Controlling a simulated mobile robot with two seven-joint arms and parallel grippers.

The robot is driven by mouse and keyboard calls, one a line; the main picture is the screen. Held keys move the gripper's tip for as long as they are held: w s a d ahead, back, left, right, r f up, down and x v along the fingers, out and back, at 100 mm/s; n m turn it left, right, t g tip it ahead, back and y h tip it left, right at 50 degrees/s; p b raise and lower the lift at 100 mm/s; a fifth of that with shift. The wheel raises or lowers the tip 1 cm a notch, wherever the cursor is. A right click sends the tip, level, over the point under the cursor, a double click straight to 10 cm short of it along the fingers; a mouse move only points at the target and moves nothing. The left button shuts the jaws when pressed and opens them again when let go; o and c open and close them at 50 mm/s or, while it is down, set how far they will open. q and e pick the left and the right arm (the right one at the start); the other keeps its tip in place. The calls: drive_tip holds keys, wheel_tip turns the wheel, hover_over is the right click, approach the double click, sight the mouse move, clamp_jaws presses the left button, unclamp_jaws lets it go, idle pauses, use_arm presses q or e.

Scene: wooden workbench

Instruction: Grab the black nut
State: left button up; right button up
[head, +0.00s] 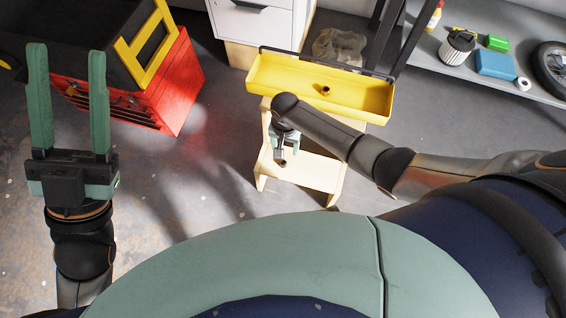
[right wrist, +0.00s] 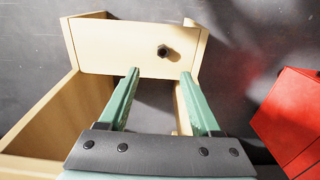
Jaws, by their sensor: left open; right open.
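The black nut (right wrist: 165,51) lies on a pale wooden step in the right wrist view. A small dark thing on the lower step of the wooden stool (head: 318,172) in the head view looks like the same nut (head: 282,163). My right gripper (right wrist: 160,74) is open and empty, with its fingertips short of the nut and the nut roughly in line with the gap. In the head view, my right gripper (head: 284,142) points down over the stool, partly hidden by its wrist. My left gripper (head: 67,50) is open and empty, fingers up, at the far left.
A yellow tray (head: 360,105) at the stool's top holds a brownish nut (head: 325,90). A red crate (head: 180,85) stands left; a red thing (right wrist: 295,120) shows in the right wrist view. A grey shelf (head: 450,65) with several items is at the back right.

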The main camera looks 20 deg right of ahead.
drive_tip(key=b, duration=0.4)
hover_over(283, 164)
drive_tip(key=f, duration=0.6)
drive_tip(key=shift+d+f, duration=0.2)
drive_tip(key=shift+d, duration=0.05)
drive_tip(key=f+b, duration=0.2)
drive_tip(key=f, duration=0.1)
drive_tip(key=f+b, duration=0.1)
drive_tip(key=shift+a+f+b, duration=0.25)
drive_tip(key=shift+a+b, duration=0.05)
drive_tip(key=shift+b, duration=0.05)
drive_tip(key=shift+f+b, duration=0.3)
drive_tip(key=shift+f, duration=0.15)
use_arm(q)
wheel_tip(283, 164, down, 10)
drive_tip(key=d, duration=0.1)
drive_tip(key=shift+w+r+g, duration=0.15)
drive_tip(key=shift+w+g, duration=0.1)
drive_tip(key=shift+g, duration=0.15)
use_arm(e)
drive_tip(key=shift+r, duration=0.1)
use_arm(q)
drive_tip(key=shift+d, duration=0.1)
use_arm(e)
clamp_jaws()
